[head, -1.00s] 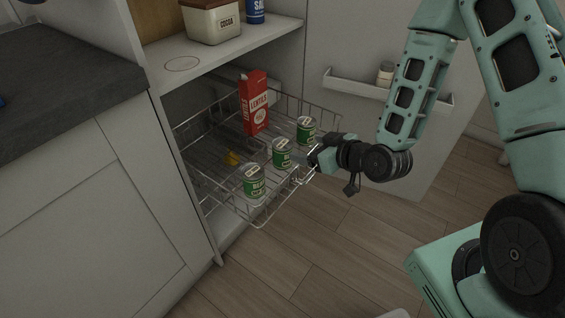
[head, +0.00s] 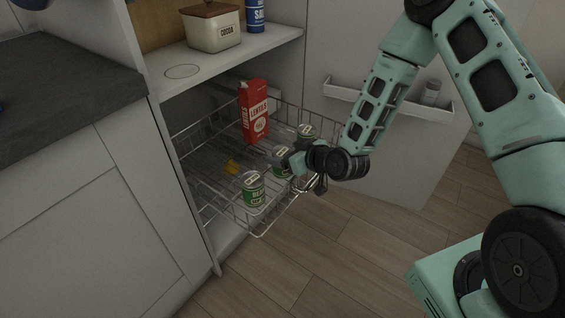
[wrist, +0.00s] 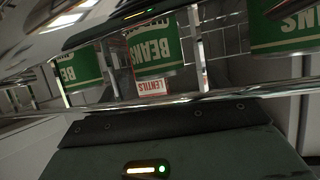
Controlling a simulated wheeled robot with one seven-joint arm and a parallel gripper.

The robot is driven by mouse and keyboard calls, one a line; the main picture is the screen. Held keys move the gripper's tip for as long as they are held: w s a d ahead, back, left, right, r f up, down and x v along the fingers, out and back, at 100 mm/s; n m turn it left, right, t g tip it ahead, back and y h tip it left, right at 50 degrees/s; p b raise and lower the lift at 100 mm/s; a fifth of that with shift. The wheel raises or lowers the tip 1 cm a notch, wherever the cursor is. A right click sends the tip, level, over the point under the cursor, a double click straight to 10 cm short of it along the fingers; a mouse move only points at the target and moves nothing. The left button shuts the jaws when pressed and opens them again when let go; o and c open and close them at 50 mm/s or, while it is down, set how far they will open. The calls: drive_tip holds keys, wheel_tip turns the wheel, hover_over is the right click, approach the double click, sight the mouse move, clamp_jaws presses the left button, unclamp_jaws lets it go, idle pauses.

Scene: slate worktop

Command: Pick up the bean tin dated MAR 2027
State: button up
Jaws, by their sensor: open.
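Three green-labelled bean tins stand upright in the wire pull-out basket (head: 262,232): a front tin (head: 253,190), a middle tin (head: 280,165) and a back tin (head: 305,132). My gripper (head: 292,163) is open at the right side of the middle tin and partly covers it; I cannot tell if they touch. The wrist view is turned over and shows BEANS labels on a left tin (wrist: 80,70), a central tin (wrist: 155,50) and a right tin (wrist: 283,32). Shiny rails cross in front of them. No date is readable on any tin.
A red lentils carton (head: 254,112) stands behind the tins. A shelf with a cocoa canister (head: 214,30) and a blue salt container (head: 256,15) is above. The open door with its rack (head: 390,100) is at right.

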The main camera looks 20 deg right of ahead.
drive_tip(key=c, duration=1.3)
drive_tip(key=shift+r, duration=0.1)
